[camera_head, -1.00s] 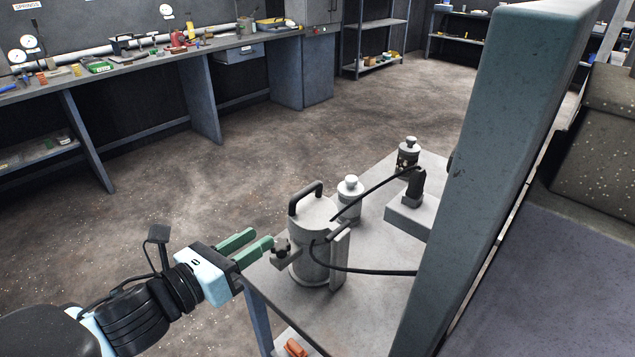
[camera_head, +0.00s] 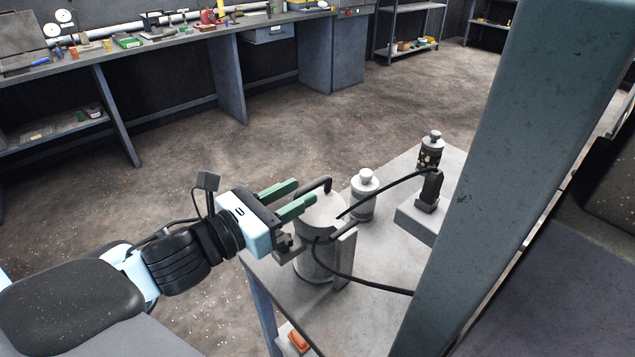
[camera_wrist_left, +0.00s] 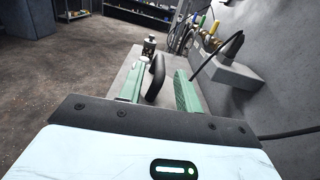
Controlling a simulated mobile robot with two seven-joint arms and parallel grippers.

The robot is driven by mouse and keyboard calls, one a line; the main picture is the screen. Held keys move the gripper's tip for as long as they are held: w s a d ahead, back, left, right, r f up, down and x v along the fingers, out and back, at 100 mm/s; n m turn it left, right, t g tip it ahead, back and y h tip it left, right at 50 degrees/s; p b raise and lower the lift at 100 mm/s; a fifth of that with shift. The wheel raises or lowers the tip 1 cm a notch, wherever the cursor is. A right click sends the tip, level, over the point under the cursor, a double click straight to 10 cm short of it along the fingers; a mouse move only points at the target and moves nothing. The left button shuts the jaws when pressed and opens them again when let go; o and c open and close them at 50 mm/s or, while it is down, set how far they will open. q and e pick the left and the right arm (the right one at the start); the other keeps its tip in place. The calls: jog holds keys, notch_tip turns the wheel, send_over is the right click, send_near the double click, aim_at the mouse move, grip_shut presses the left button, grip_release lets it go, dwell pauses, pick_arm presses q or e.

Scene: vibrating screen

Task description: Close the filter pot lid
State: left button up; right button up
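The filter pot (camera_head: 314,262) is a grey metal cylinder on a small table in the head view. Its pale lid (camera_head: 322,212) lies on top, with a black arched handle (camera_head: 321,184). Whether the lid is fully seated is unclear. A small clamp-like part (camera_head: 287,246) sticks out at the pot's left side. My left gripper (camera_head: 305,191) has green fingers, open, at lid height beside the handle. In the left wrist view the black handle (camera_wrist_left: 155,80) appears in the gap between the open fingers (camera_wrist_left: 157,84), with no visible grip. My right gripper is not in view.
Black hoses (camera_head: 385,194) run from the pot's area to the right. A small grey canister (camera_head: 363,196) and a dark fitting on a block (camera_head: 428,190) stand behind it. A thick teal post (camera_head: 520,150) rises at the right. An orange object (camera_head: 298,341) lies below the table.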

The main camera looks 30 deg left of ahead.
pick_arm(q)
jog(key=x, duration=0.4)
jog(key=shift+r+p, duration=0.1)
jog(key=shift+p, duration=0.25)
jog(key=shift+w+d, duration=0.25)
jog(key=shift+w, duration=0.4)
grip_shut()
